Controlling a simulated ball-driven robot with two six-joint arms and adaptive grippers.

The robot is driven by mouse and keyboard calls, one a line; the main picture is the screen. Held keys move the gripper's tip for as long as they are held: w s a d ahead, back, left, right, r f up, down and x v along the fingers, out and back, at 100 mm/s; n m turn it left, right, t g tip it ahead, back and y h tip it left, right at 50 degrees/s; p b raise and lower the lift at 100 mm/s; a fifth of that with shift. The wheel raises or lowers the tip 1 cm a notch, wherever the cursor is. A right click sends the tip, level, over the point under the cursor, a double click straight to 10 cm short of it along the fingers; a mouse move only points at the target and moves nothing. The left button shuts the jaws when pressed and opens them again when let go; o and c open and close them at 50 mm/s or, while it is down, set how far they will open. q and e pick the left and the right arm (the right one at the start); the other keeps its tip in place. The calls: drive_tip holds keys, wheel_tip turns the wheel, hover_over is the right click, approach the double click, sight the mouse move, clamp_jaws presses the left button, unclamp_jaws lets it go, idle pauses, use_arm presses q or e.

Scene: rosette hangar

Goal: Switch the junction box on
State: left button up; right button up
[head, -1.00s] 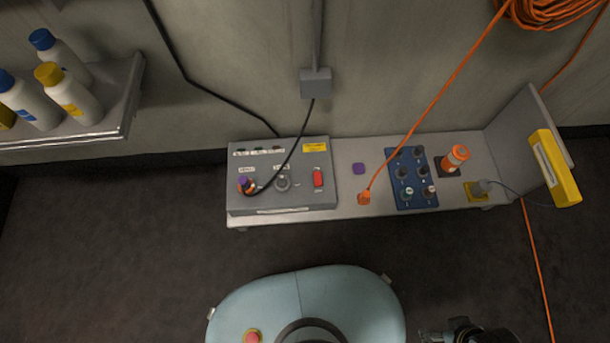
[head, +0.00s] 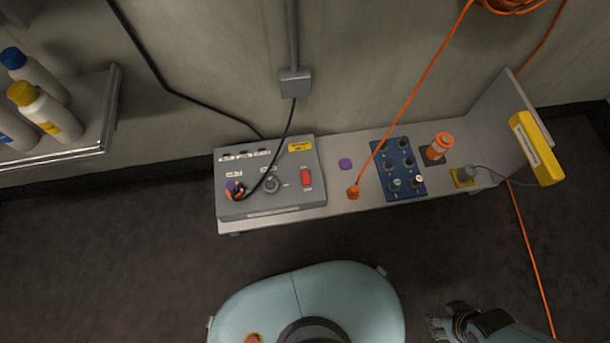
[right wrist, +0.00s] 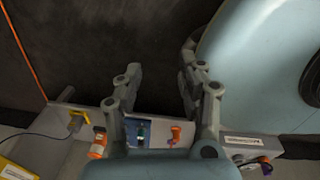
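The junction box (head: 268,200) is a grey box at the left end of a grey bench in the head view. On its top are a red switch (head: 306,176), a round grey knob (head: 270,185) and an orange and purple plug (head: 234,190) with a black cable. I cannot tell the switch's position. My right gripper (head: 436,328) is at the bottom of the head view, well short of the bench and right of the box. In the right wrist view its two fingers (right wrist: 160,82) are spread apart with nothing between them. My left gripper is not in view.
The bench (head: 340,205) also bears a purple piece (head: 345,164), an orange plug (head: 353,192), a blue panel (head: 401,172) with several knobs and an orange-and-white cylinder (head: 440,145). A shelf with bottles (head: 45,112) is at left. The floor before the bench is clear.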

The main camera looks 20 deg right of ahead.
clamp_jaws()
idle(1.2)
